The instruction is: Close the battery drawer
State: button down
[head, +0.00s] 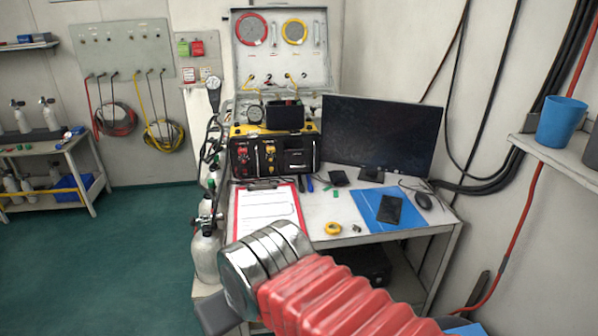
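The black and yellow air panel unit (272,155) stands on the white table, with red and yellow fittings on its front. A black open-topped box (285,117) sits at its upper part, with small red and green items at its rim. It looks like the battery drawer pulled out, but at this size I cannot be sure. My arm, with red bellows and chrome rings, reaches in from the lower right. Only a dark part of my gripper (216,316) shows beyond the rings, low in front of the table and well apart from the unit. Its fingertips cannot be made out.
On the table (330,262) are a red clipboard (268,212), a monitor (380,134), a yellow tape roll (333,228), and a blue mat (372,217). A grey cylinder (206,255) stands at the table's left edge. The green floor (110,260) at left is clear.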

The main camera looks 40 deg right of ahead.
aim_at(297, 161)
jog(key=z, duration=0.05)
jog(key=i, duration=1)
jog(key=u, duration=0.05)
